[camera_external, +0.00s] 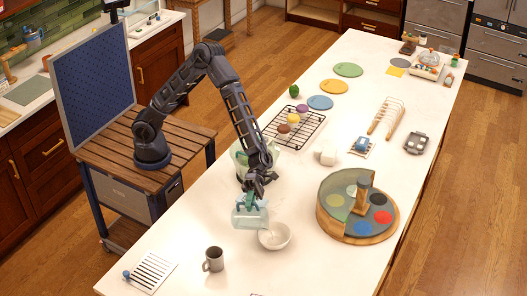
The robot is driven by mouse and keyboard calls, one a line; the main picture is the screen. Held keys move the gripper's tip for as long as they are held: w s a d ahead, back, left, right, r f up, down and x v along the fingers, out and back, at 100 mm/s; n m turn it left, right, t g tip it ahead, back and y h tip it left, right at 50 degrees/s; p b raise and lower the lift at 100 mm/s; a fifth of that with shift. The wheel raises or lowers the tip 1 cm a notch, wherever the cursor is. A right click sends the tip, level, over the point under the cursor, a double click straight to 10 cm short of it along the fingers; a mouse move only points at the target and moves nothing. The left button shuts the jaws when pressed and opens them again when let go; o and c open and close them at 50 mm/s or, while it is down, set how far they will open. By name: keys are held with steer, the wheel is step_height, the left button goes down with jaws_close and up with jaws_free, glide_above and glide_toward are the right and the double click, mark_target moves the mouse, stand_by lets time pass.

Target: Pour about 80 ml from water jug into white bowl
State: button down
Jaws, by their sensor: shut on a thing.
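The water jug (249,217) is a clear, pale blue-green vessel near the front middle of the white counter. My gripper (254,196) is above it and shut on it at the top. The jug looks close to upright; I cannot tell whether it touches the counter. The white bowl (275,237) sits on the counter just right of and slightly in front of the jug. The bowl's inside is partly seen, and I cannot tell whether it holds water.
A grey mug (213,259) stands front left of the bowl. A round wooden tray with a clear cover (345,228) is to the right. A black wire rack (293,130) with small round items lies behind. A striped board (150,271) lies front left. Counter right of the mug is clear.

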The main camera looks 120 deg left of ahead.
mark_target(238, 205)
steer(key=shift+w, duration=0.1)
steer(key=shift+s+d+f+m, duration=0.1)
steer(key=shift+s+f+m, duration=0.05)
steer(key=shift+s, duration=0.3)
steer(key=shift+s+d+f+m, duration=0.1)
steer(key=shift+s+m, duration=0.05)
steer(key=shift+s, duration=0.25)
steer(key=shift+s+d+f+m+t, duration=0.15)
steer(key=shift+s+f+m+t, duration=0.25)
steer(key=shift+s+f+m, duration=0.25)
steer(key=shift+s+d+m, duration=0.25)
steer(key=shift+s+m, duration=0.6)
steer(key=shift+s, duration=0.05)
steer(key=shift+s+d+f+m+t, duration=0.1)
steer(key=shift+s+f+m+t, duration=0.1)
steer(key=shift+s+m+t, duration=0.25)
steer(key=shift+f+m, duration=0.1)
steer(key=shift+m, duration=0.15)
steer(key=s+d+f+m+t+h, duration=0.1)
steer(key=s+d+f+m, duration=0.1)
steer(key=s+f+m, duration=0.4)
steer(key=shift+s+d+m+b, duration=0.15)
steer(key=shift+s+m+b, duration=0.15)
steer(key=shift+s+m, duration=1)
